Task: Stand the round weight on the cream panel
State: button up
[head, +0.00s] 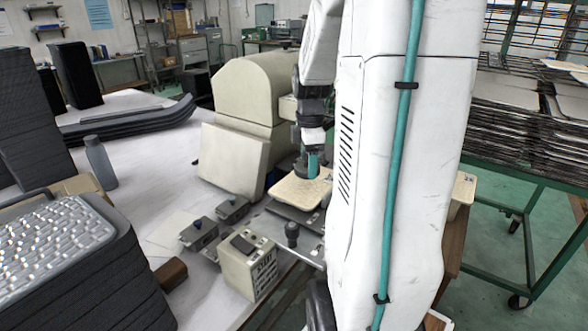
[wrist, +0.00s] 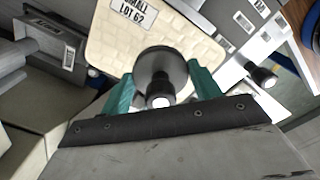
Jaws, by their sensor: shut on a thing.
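The cream panel (head: 297,192) lies flat on a metal fixture to the left of my arm. It also fills the upper middle of the wrist view (wrist: 110,50), with a label reading LOT 62. My gripper (head: 312,165) points down over the panel. In the wrist view its two teal fingers (wrist: 158,88) are closed on the round weight (wrist: 155,62), a dark grey disc with a knob. The weight appears over the panel's lower edge in that view. I cannot tell whether it touches the panel. My arm hides part of the panel's right side in the head view.
A black knob (head: 291,230) stands on the fixture in front of the panel. A cream control box (head: 247,265) and small grey clamps (head: 233,208) are nearby. A large cream machine housing (head: 240,110) rises behind. A grey bottle (head: 100,162) stands farther left.

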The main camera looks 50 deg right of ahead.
jog(key=shift+w+d+f, duration=0.15)
jog(key=shift+w, duration=0.25)
jog(key=shift+f, duration=1.6)
jog(key=o, duration=1.4)
jog(key=shift+f, duration=0.15)
